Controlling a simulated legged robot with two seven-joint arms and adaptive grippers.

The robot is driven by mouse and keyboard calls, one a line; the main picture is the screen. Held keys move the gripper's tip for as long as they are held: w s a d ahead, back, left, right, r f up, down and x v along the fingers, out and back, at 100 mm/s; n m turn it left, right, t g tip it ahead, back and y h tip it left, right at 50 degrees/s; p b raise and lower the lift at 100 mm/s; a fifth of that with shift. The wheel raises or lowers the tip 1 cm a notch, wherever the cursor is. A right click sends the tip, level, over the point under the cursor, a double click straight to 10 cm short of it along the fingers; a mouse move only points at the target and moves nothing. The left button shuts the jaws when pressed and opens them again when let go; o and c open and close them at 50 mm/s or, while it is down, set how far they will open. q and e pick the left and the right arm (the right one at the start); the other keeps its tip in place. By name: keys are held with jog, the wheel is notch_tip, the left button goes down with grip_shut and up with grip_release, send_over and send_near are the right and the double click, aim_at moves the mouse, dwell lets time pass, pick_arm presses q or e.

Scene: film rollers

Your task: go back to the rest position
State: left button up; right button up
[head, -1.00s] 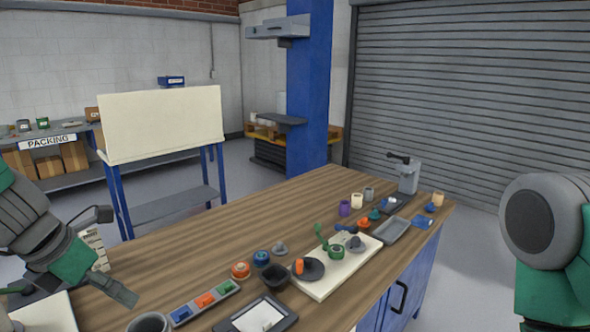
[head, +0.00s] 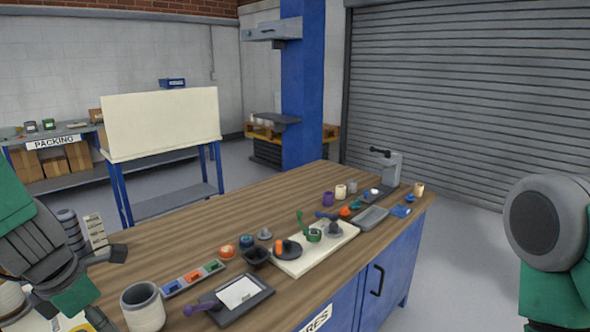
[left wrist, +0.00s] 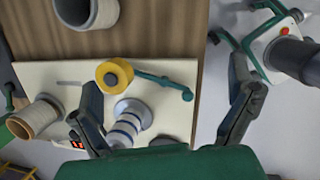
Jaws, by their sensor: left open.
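My left gripper (head: 108,287) is at the lower left of the head view, over the near left end of the wooden workbench (head: 180,240). In the left wrist view its two fingers (left wrist: 165,105) are spread wide with nothing held between them. Beyond and below them lies a cream board (left wrist: 45,80) with a yellow-capped part (left wrist: 115,74) on a green lever and a blue-and-white ringed roller (left wrist: 126,122). On the right of the head view only a grey and green link of my right arm shows; its gripper is out of view.
A grey cup (head: 143,305), a dark tray (head: 243,298) and a strip of coloured blocks (head: 193,277) are near the left gripper. A cream board (head: 290,262) with parts lies farther right. A blank panel (head: 160,122) stands behind the bench.

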pick_arm(q)
jog(key=s+f+m+g+y, duration=0.1)
jog(key=s+f+m, duration=0.3)
jog(key=f+m, duration=0.1)
jog(key=s+f+m+g, duration=0.1)
jog(key=s+f+m, duration=0.2)
jog(key=f+m, duration=0.2)
jog(key=s+a+f+m+y, duration=0.1)
jog(key=s+f+m, duration=0.3)
jog(key=f+m, duration=0.1)
jog(key=shift+s+f+g+y, duration=0.3)
jog(key=shift+s+f+g, duration=0.1)
jog(key=shift+f, duration=0.2)
jog(key=s+d+f+m+h, duration=0.1)
jog(key=s+d+f+m, duration=0.35)
jog(key=s+m, duration=0.2)
jog(key=s+d+f+m+h, duration=0.1)
jog(key=s+d+f+m, duration=0.2)
jog(key=s+f+m, duration=0.4)
jog(key=w+d+f+m+b, duration=0.1)
jog(key=w+f+m+b, duration=0.1)
jog(key=w+f+b, duration=0.2)
notch_tip(320, 180, down, 3)
jog(key=b, duration=0.6)
jog(key=shift+f, duration=0.15)
